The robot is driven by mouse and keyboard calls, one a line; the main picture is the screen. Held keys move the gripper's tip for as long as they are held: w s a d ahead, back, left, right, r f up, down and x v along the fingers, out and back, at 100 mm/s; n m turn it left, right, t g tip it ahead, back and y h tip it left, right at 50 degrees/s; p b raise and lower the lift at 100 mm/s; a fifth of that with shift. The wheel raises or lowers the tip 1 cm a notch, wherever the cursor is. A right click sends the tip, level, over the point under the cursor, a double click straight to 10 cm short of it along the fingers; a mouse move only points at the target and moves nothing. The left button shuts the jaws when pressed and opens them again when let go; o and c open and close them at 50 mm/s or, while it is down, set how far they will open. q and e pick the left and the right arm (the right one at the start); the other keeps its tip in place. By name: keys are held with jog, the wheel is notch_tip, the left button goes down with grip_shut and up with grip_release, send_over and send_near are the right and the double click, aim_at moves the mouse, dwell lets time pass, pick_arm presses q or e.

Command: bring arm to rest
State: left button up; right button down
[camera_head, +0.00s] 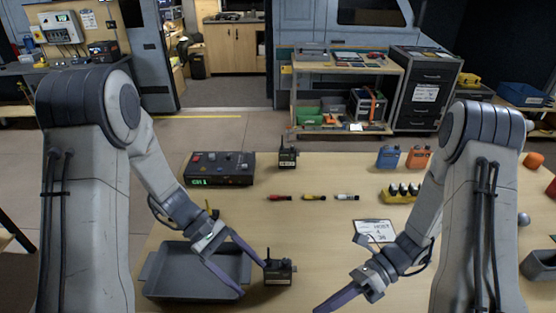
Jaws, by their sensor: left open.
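My left arm comes down from the left, and its gripper (254,280) is open over the right side of a grey tray (152,285). A small black device with antennas (279,272) stands on the table just right of the tray. One left fingertip overlaps its left edge in the picture; I cannot tell whether they touch. Nothing shows held between the left fingers. My right arm reaches in from the right, and its gripper (340,298) is low over the table's near part. Only one long finger shows clearly, so its opening cannot be judged.
On the wooden table (320,235) stand a black control box (219,168), another antenna device (288,157), red, yellow and white small connectors (312,197), a labelled card (375,231), a yellow holder (399,193), and blue (388,157) and orange (418,158) items. The table middle is clear.

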pick_arm(q)
jog(key=s+d+r+m+t+y, duration=0.1)
jog(key=s+r+m+y, duration=0.3)
jog(key=m, duration=0.4)
jog(key=s+d+r+m+t+y, duration=0.1)
jog(key=s+r+m+t+y, duration=0.3)
jog(key=s+r+m, duration=0.2)
jog(key=s+m, duration=0.2)
jog(key=m, duration=0.1)
jog(key=shift+s+d+r, duration=0.15)
jog(key=shift+d+r, duration=0.1)
jog(key=shift+r, duration=0.05)
pick_arm(e)
jog(key=s+a+r+n+t+h, duration=0.2)
jog(key=r+n+h, duration=0.4)
jog(key=n, duration=0.9)
jog(key=s+a+r+n+t+h, duration=0.3)
jog(key=r+n+t+h, duration=0.1)
jog(key=n, duration=1.1)
notch_tip(320, 180, up, 2)
jog(key=shift+r+n+h, duration=0.25)
jog(key=shift+n+h, duration=0.15)
jog(key=shift+h, duration=0.5)
